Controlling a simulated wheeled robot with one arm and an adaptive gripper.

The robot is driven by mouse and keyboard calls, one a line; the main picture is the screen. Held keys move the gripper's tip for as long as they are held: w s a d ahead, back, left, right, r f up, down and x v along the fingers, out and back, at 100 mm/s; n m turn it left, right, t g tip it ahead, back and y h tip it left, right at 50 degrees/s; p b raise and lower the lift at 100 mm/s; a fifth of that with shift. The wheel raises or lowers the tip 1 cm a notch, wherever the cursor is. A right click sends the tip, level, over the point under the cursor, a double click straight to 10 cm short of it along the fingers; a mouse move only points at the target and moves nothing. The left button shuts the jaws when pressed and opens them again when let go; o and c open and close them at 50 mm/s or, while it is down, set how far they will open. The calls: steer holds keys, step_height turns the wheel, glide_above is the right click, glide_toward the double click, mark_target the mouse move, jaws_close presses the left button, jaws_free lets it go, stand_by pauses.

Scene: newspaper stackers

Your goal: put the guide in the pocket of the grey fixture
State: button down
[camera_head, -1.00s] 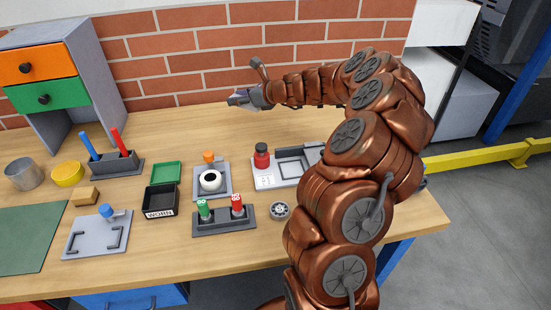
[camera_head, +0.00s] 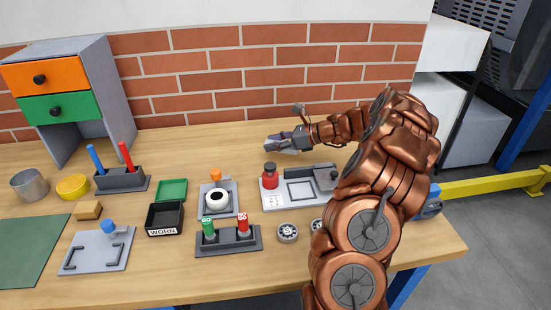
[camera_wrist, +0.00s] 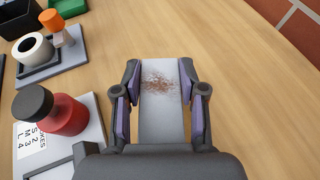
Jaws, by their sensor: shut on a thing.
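My gripper (camera_head: 285,143) is above the back of the table, behind the red bottle. In the wrist view its two fingers (camera_wrist: 160,90) are shut on a flat light grey piece with a rusty brown patch (camera_wrist: 160,115), which looks like the guide. The piece lies between the purple finger pads, and its near end is hidden by the gripper body. A light grey fixture (camera_head: 301,192) with a dark-rimmed square pocket lies in front of my gripper. The pocket looks empty. Only an edge of the fixture shows at the wrist view's lower left.
The red bottle (camera_head: 270,179) with a dark cap stands on the fixture's left end, by a printed card. A plate with a white roll (camera_head: 217,201), a WORN box (camera_head: 165,218) and a holder with green and red pieces (camera_head: 228,242) stand left.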

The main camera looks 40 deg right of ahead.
mark_target(274, 161)
steer(key=shift+f+p, duration=0.35)
steer(key=shift+f, duration=2.2)
steer(key=c, duration=0.7)
jaws_free()
steer(key=shift+f, duration=0.1)
steer(key=shift+o, duration=0.2)
